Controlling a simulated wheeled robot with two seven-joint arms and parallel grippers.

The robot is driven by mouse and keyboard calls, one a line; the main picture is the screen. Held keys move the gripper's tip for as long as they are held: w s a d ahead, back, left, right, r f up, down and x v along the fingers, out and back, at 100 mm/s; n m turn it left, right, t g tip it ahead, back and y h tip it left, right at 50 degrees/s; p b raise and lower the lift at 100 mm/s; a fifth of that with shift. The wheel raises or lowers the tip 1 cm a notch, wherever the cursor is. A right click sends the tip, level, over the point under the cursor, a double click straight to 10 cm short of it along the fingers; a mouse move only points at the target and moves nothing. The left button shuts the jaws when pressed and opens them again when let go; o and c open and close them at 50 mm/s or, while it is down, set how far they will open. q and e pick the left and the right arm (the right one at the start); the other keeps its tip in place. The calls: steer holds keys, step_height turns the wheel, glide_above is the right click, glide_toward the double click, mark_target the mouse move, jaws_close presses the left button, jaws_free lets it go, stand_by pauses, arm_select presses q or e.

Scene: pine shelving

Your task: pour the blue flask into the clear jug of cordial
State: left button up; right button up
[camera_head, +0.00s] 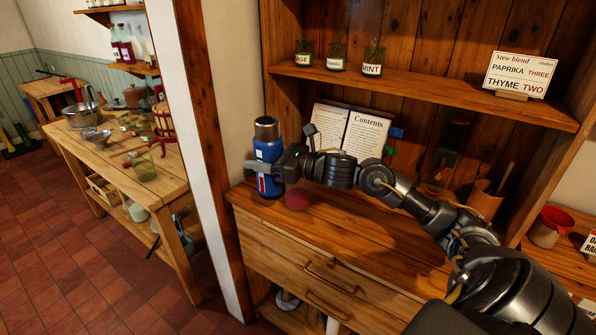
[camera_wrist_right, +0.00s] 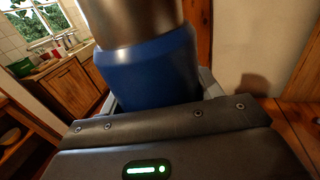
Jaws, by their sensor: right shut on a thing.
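The blue flask (camera_head: 268,149), with a dark lid and a metal neck, is upright at the left end of the wooden counter. My right gripper (camera_head: 266,169) is shut around its body. I cannot tell whether its base touches the counter. In the right wrist view the flask's blue body (camera_wrist_right: 150,70) and metallic neck fill the space beyond the gripper. A dark red rounded thing (camera_head: 298,198) is just right of the flask, partly hidden by my gripper; it may be the cordial in the clear jug, whose outline is unclear. My left gripper is not in view.
An open book (camera_head: 349,134) leans at the back of the counter (camera_head: 345,235). Labelled jars (camera_head: 336,58) and a recipe card (camera_head: 519,74) stand on the shelf above. A utensil pot (camera_head: 485,200) stands at the right. The front middle of the counter looks clear.

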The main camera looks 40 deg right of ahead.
steer(key=shift+m+h, duration=0.3)
steer(key=shift+h, duration=0.1)
steer(key=d+r, duration=0.1)
steer(key=d, duration=0.1)
steer(key=w+d+r, duration=0.1)
steer(key=d+r, duration=0.1)
steer(key=shift+w+r, duration=0.15)
steer(key=shift+w, duration=0.05)
steer(key=shift+b, duration=0.3)
